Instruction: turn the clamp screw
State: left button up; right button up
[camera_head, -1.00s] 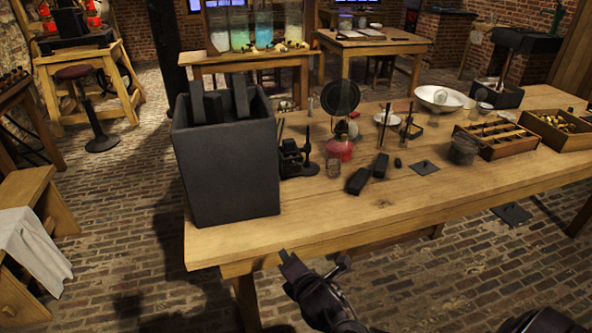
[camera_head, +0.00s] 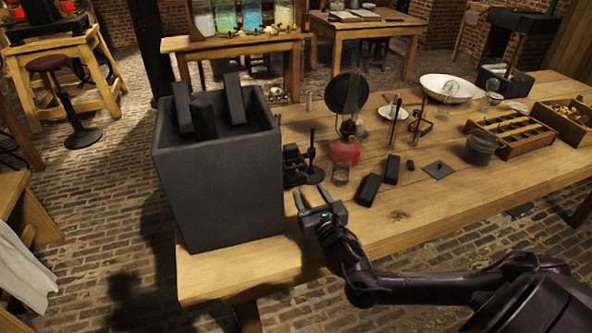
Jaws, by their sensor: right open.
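A small dark metal device with posts (camera_head: 293,166), perhaps the clamp, stands on the wooden table just right of the large dark box. A clamp screw cannot be made out on it. My right gripper (camera_head: 312,197) is open and empty, in front of and below this device in the picture, apart from it as far as I can tell. My left gripper is not in view.
The tall dark box (camera_head: 220,190) with dark blocks in it stands at the table's left end. A red lamp (camera_head: 345,152), two black blocks (camera_head: 369,189), a dark plate (camera_head: 438,170) and a wooden tray (camera_head: 527,148) lie to the right. The table's front (camera_head: 440,225) is mostly bare.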

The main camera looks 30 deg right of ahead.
aim_at(302, 181)
jog(key=x, duration=0.4)
jog(key=shift+w+r, duration=0.25)
jog(key=shift+w, duration=0.1)
jog(key=shift+x, duration=0.95)
jog(key=shift+w+d+f, duration=0.1)
jog(key=shift+w+f, duration=0.05)
jog(key=shift+w, duration=0.05)
jog(key=c, duration=0.9)
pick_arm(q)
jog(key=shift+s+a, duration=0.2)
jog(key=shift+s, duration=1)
pick_arm(e)
jog(key=shift+c, duration=0.4)
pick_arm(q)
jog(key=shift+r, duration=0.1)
pick_arm(e)
jog(key=shift+m, duration=0.3)
